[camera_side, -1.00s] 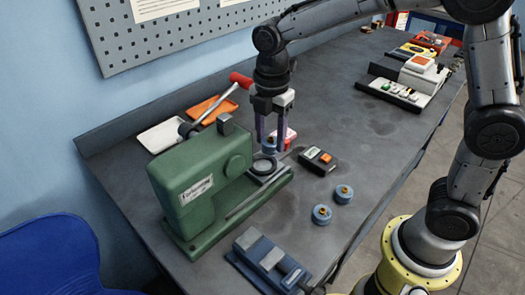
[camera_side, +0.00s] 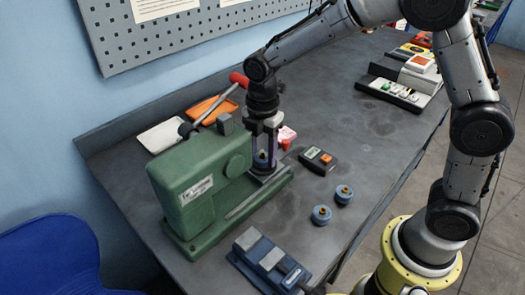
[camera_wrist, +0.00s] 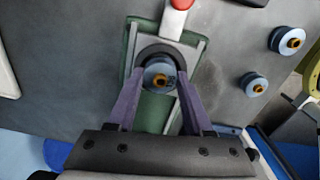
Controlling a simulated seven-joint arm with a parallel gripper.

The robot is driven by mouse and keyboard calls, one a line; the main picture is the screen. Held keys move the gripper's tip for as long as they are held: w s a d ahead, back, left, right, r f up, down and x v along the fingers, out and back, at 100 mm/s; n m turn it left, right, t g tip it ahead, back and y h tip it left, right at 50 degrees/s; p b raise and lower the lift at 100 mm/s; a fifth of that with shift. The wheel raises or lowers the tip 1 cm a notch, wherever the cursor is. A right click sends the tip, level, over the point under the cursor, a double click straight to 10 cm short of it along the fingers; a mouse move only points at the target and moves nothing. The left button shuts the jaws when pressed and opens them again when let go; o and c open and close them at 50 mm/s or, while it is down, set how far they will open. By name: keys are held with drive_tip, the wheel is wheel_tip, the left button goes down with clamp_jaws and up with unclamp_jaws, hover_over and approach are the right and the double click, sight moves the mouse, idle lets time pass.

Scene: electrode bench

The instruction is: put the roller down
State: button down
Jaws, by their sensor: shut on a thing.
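My gripper (camera_side: 263,160) is shut on a blue roller (camera_side: 261,156) with a brass centre. It holds the roller upright above the round dark seat on the base plate (camera_side: 268,180) of the green press (camera_side: 200,185). In the wrist view the roller (camera_wrist: 160,73) sits between the two purple fingers, over the dark ring (camera_wrist: 158,49), roughly centred, towards its near side. I cannot tell whether the roller's underside touches the seat.
Two more blue rollers (camera_side: 322,214) (camera_side: 343,193) stand on the grey bench. A black meter (camera_side: 318,160) lies right of the press, a blue vise-like block (camera_side: 268,262) in front. The red-knobbed lever (camera_side: 240,80) rises close behind my gripper. An orange tray (camera_side: 208,108) and white tray (camera_side: 160,135) lie behind.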

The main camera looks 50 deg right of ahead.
sight(262, 154)
drive_tip(key=shift+f, duration=0.15)
drive_tip(key=shift+c, duration=1.5)
unclamp_jaws()
drive_tip(key=shift+f, duration=0.1)
wheel_tip(262, 154, up, 12)
drive_tip(key=s+d+r+m+t, duration=0.2)
drive_tip(key=s+d+r+m, duration=0.2)
drive_tip(key=s+m, duration=0.15)
drive_tip(key=s+d+f+m+t, duration=0.1)
drive_tip(key=s+d+m, duration=0.1)
drive_tip(key=s+m, duration=0.5)
drive_tip(key=s+d+f+m+t, duration=0.2)
drive_tip(key=s+d+m, duration=0.1)
drive_tip(key=s+m, duration=0.4)
drive_tip(key=s, duration=0.3)
drive_tip(key=shift+f+t, duration=0.2)
drive_tip(key=shift+t, duration=0.1)
